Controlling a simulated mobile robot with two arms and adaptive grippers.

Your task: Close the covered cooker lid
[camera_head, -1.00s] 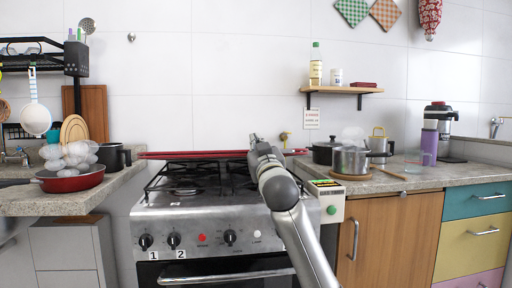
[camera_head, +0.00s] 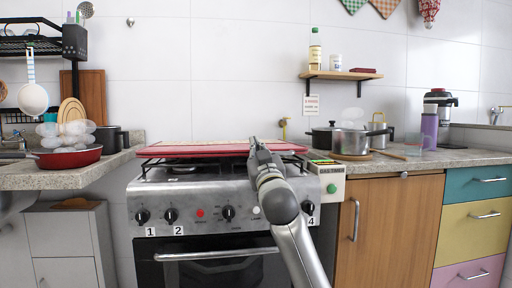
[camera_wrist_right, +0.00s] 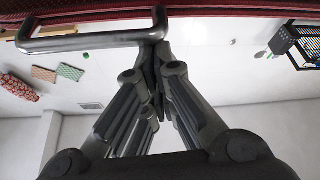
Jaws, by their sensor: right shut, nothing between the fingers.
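The cooker's red lid (camera_head: 205,149) lies low over the hob in the head view, its top face showing as a narrow band. Part of the dark grate and burner (camera_head: 183,169) shows beneath its front edge, so a gap remains visible. My right gripper (camera_head: 257,144) is at the right half of the lid, with its tips in front of or over it. In the right wrist view, the shut, empty fingers (camera_wrist_right: 158,62) are close to a dark bent bar (camera_wrist_right: 95,41) beside the red lid (camera_wrist_right: 220,10). Contact is unclear. My left gripper is out of view.
A counter with a red pan (camera_head: 66,157) is left of the cooker (camera_head: 210,205). A counter with a steel pot (camera_head: 350,141) and a black pot (camera_head: 320,138) is on the right. A small shelf (camera_head: 345,75) hangs above.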

